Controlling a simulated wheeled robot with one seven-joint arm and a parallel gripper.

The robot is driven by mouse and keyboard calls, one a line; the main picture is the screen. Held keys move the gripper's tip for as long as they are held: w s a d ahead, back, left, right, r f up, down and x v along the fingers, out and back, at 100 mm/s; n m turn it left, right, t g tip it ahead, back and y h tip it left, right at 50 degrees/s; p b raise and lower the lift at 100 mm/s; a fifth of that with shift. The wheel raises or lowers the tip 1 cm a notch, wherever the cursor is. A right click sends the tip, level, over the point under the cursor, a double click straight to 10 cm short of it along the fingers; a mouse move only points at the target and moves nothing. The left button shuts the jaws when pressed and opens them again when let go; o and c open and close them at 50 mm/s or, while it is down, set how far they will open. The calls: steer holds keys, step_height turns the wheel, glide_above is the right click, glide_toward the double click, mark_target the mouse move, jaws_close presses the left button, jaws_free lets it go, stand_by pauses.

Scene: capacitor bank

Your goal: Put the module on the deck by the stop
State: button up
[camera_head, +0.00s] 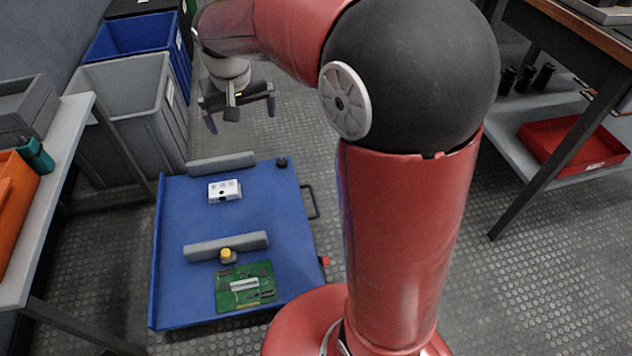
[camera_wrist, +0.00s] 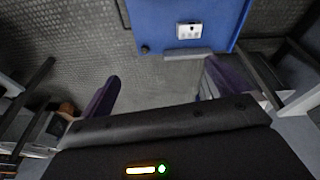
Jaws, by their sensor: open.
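A small white box with dark spots, which looks like the module (camera_head: 224,191), lies on the blue deck (camera_head: 285,215), between two grey bars. The far bar (camera_head: 221,163) runs along the deck's far edge; the near bar (camera_head: 205,251) crosses its middle. I cannot tell which bar is the stop. The white box also shows in the wrist view (camera_wrist: 188,31), apart from the far bar (camera_wrist: 188,54). My gripper (camera_head: 240,115) is open and empty, above the floor beyond the deck's far edge. Its spread purple fingers also show in the wrist view (camera_wrist: 162,88).
A green circuit board (camera_head: 262,272) and a yellow knob (camera_head: 227,256) sit by the near bar. A black knob (camera_head: 282,162) stands at the far right corner. Grey (camera_head: 115,73) and blue (camera_head: 125,38) bins stand at the left back. Benches flank both sides.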

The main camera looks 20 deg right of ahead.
steer(key=s+d+r+t, duration=0.1)
steer(key=s+d, duration=0.1)
steer(key=s, duration=1)
steer(key=s+d+t, duration=0.1)
steer(key=s+d, duration=0.2)
steer(key=s, duration=0.8)
steer(key=shift+s+d+r+n+t+y, duration=0.25)
steer(key=shift+s+r+n+t+y, duration=0.05)
steer(key=shift+s+r, duration=0.1)
